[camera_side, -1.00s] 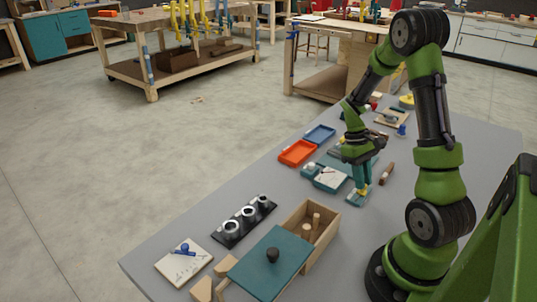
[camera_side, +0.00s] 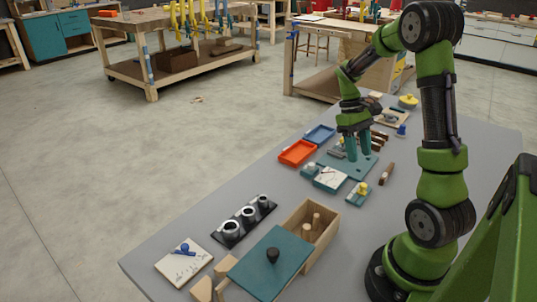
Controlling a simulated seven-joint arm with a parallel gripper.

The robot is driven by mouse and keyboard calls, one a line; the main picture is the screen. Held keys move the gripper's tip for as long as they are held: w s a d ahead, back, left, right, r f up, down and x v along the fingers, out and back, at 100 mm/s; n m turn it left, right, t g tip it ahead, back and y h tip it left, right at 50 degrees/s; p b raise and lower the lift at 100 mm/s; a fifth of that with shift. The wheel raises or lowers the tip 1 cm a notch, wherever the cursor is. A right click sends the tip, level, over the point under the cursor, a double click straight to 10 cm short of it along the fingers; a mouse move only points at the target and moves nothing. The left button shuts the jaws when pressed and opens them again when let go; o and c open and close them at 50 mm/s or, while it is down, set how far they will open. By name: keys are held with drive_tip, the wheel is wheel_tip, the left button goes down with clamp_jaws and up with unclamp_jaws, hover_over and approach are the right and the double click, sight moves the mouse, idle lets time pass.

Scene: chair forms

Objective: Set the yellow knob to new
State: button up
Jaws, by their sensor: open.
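The yellow knob (camera_side: 363,188) sits on a small teal base (camera_side: 356,199) near the middle of the grey table. It stands clear of my gripper, with nothing touching it. Its pointing direction and the markings around it are too small to read. My gripper (camera_side: 359,157) is open, with its teal fingers pointing down over a teal board (camera_side: 360,168) behind the knob. I see nothing between the fingers. Whether the fingertips touch the board I cannot tell.
A white-topped box (camera_side: 330,178) stands left of the knob, and a brown-handled tool (camera_side: 387,174) lies to its right. Orange (camera_side: 297,153) and blue (camera_side: 320,135) trays lie behind. A wooden box with a teal lid (camera_side: 270,262) is in front.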

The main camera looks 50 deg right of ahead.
drive_tip(key=v, duration=0.8)
drive_tip(key=shift+r, duration=0.2)
drive_tip(key=shift+w, duration=0.1)
drive_tip(key=s+a+r+t, duration=0.1)
drive_tip(key=a+t, duration=0.4)
drive_tip(key=a, duration=0.8)
drive_tip(key=s+a+r+t, duration=0.2)
drive_tip(key=a+r+t, duration=0.2)
drive_tip(key=a, duration=1)
drive_tip(key=shift+t+y, duration=0.3)
drive_tip(key=shift+t, duration=0.9)
drive_tip(key=shift+r, duration=0.1)
drive_tip(key=shift+c, duration=0.2)
